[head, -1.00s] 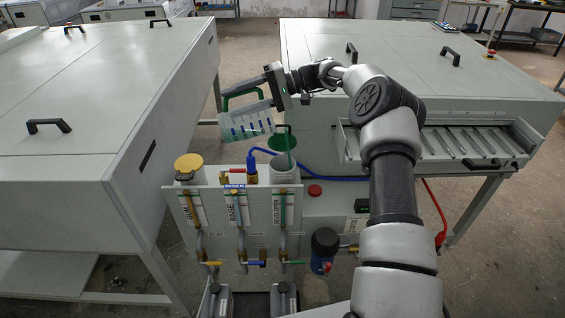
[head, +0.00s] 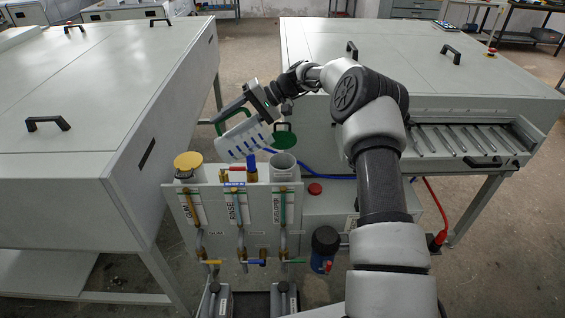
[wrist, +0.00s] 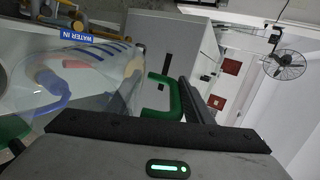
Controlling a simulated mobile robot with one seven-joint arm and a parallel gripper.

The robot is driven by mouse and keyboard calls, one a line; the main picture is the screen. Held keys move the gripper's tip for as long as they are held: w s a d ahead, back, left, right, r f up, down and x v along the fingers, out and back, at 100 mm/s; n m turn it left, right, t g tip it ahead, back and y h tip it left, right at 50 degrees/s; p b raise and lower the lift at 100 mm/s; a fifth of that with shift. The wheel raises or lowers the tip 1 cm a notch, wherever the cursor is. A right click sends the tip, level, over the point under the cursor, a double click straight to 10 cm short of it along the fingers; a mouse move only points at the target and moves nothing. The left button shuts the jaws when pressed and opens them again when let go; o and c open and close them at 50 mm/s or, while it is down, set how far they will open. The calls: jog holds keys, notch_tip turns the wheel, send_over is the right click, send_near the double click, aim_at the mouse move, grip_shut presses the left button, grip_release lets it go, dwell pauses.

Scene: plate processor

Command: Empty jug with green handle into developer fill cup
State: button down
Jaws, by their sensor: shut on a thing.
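My gripper (head: 234,112) is shut on the green handle (wrist: 160,95) of a translucent jug with blue marks. The jug (head: 241,139) hangs tilted in the air, nearly on its side, above and left of the developer fill cup. The jug also fills the left of the wrist view (wrist: 95,75). No coloured liquid shows in it and no stream leaves it. The developer fill cup (head: 283,171) is a pale open cylinder above the DEVELOPER label, its top uncovered. Its inside is too small to read.
The gum cup has a yellow lid (head: 188,161). A blue fitting (head: 252,169) and a red valve handle stand between the cups, just below the jug. Large grey cabinets flank the station; an open rack (head: 460,140) is at right.

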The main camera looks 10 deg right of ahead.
jog(key=shift+a+f+h+p, duration=0.4)
jog(key=shift+a+f+h, duration=0.4)
jog(key=shift+f+h, duration=0.15)
jog(key=shift+a+f+h+p, duration=0.1)
jog(key=shift+a+h+p, duration=0.2)
jog(key=shift+h+p, duration=0.25)
jog(key=a+f+h+p, duration=0.4)
jog(key=f+h, duration=0.3)
jog(key=h, duration=0.2)
jog(key=shift+w+a+f, duration=0.2)
jog(key=shift+a+f, duration=0.1)
jog(key=shift+a, duration=0.55)
jog(key=shift+r, duration=0.1)
notch_tip(320, 180, up, 5)
jog(key=shift+f+p, duration=0.1)
jog(key=shift+p, duration=1.05)
